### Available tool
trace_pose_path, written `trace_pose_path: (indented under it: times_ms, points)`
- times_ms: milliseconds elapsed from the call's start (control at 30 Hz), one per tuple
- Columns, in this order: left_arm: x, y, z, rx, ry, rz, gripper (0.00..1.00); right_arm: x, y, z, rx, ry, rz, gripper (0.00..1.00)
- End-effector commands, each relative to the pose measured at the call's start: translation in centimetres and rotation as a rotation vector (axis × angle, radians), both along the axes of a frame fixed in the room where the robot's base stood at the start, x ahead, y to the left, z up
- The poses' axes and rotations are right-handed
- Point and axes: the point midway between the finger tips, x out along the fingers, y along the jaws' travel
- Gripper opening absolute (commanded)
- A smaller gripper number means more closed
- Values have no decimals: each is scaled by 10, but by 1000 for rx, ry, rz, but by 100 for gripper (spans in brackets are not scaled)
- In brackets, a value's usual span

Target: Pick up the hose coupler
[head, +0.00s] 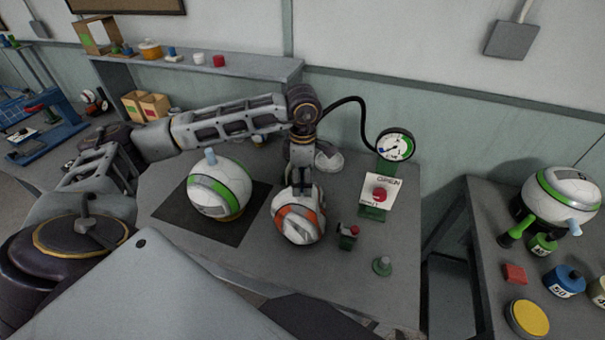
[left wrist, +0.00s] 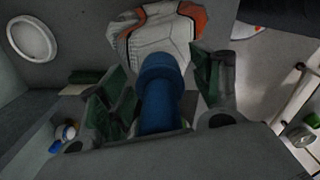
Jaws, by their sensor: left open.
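A blue cylindrical piece (left wrist: 160,85), which looks like the hose coupler, stands between the fingers of my left gripper (left wrist: 165,88) in the left wrist view. The fingers are open, with one on each side of it; I cannot tell whether either touches it. In the head view my left gripper (head: 302,188) points down over the orange-and-white ball (head: 298,222) and hides the coupler there. The same ball shows just beyond the coupler in the left wrist view (left wrist: 155,35). A black hose (head: 352,99) arches from behind my left wrist to the gauge (head: 396,145). My right gripper is not in view.
A green-and-white ball (head: 222,186) with a pale blue peg stands on a dark mat (head: 180,214) to the left. The table's right front is clear.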

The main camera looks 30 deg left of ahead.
Motion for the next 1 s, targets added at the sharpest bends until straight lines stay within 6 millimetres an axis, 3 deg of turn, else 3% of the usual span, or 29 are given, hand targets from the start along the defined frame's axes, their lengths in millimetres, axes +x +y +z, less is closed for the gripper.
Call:
trace_pose_path:
  times_ms: [500,900,1000]
  points:
    - [0,0,-3,1,-1,0,65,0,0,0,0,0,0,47]
    - [0,0,-3,1,-1,0,13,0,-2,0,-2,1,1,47]
    - [0,0,-3,1,-1,0,11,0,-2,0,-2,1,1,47]
